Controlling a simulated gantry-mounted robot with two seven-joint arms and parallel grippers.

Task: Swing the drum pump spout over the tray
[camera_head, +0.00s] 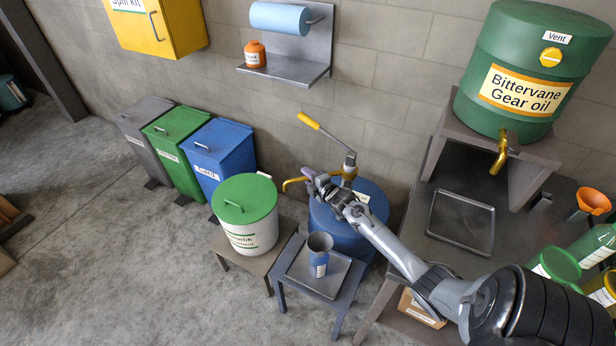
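The drum pump stands on a blue drum (376,199) near the wall, with a yellow-gripped handle (308,120) pointing up left. Its yellow spout (292,183) points left, its tip behind and left of the tray, near the green-lidded white bucket. My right gripper (314,182) is at the spout's middle and hides part of it. I cannot tell whether its fingers are closed on the spout. My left gripper is out of view.
The white bucket (248,236) stands left of the tray. Blue (224,150), green and grey bins line the wall. At right are a green gear oil drum (528,60) with a brass tap, another tray (461,222), an orange funnel (593,200) and several containers.

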